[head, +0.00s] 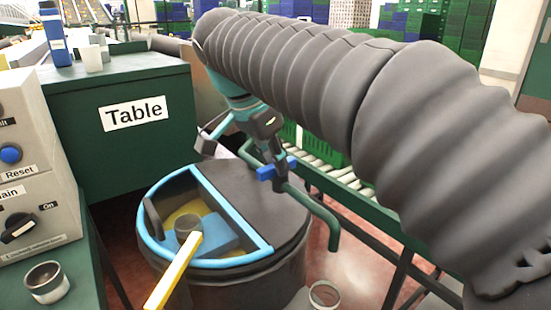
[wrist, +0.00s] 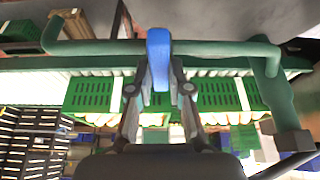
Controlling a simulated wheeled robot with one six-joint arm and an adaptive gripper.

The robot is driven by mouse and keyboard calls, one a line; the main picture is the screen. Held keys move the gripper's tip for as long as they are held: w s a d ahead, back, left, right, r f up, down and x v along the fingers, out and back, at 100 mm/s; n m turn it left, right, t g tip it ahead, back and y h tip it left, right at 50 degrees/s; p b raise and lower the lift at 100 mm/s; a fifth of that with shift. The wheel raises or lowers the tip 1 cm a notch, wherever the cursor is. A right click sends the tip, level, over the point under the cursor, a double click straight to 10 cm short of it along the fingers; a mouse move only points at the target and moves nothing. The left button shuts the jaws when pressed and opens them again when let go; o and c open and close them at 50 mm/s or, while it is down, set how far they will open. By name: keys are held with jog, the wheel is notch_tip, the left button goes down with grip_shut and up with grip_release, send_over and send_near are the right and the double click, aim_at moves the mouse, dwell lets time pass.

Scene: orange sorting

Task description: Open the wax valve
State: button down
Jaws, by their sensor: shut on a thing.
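The wax valve is a blue handle (head: 268,172) on a green pipe (head: 318,212) that bends down beside a dark round tank. My gripper (head: 281,165) reaches down to the handle from above and is shut on it. In the wrist view the blue handle (wrist: 158,50) stands between the two fingers of my gripper (wrist: 159,88), in front of the green pipe (wrist: 215,48). The fingers partly hide the handle's lower end in that view. I cannot tell how far the valve is turned.
The tank (head: 250,286) has a half-open top with a blue rim and a yellow-handled ladle (head: 175,270). A green table (head: 120,165) and a grey control box (head: 30,170) stand left. A roller conveyor (head: 345,180) runs behind. A cup (head: 325,296) sits below the pipe.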

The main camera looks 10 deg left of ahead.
jog(key=n, duration=0.2)
jog(key=n+y, duration=0.1)
jog(key=shift+s+d+n+t, duration=0.15)
jog(key=shift+d+n+t, duration=0.1)
jog(key=shift+n+t, duration=0.15)
jog(key=n, duration=0.1)
jog(key=n+y, duration=0.1)
jog(key=n, duration=0.1)
jog(key=shift+d+n+y, duration=0.2)
jog(key=shift+n+y, duration=0.1)
jog(key=n, duration=0.2)
jog(key=n+y, duration=0.1)
jog(key=n, duration=0.1)
jog(key=shift+d+y+p, duration=0.2)
jog(key=shift+y+p, duration=0.1)
jog(key=shift+p, duration=0.1)
jog(key=shift+d+n+g+y+p, duration=0.1)
jog(key=shift+n+g+y+p, duration=0.3)
jog(key=shift+n, duration=1)
jog(key=c, duration=1.1)
grip_release()
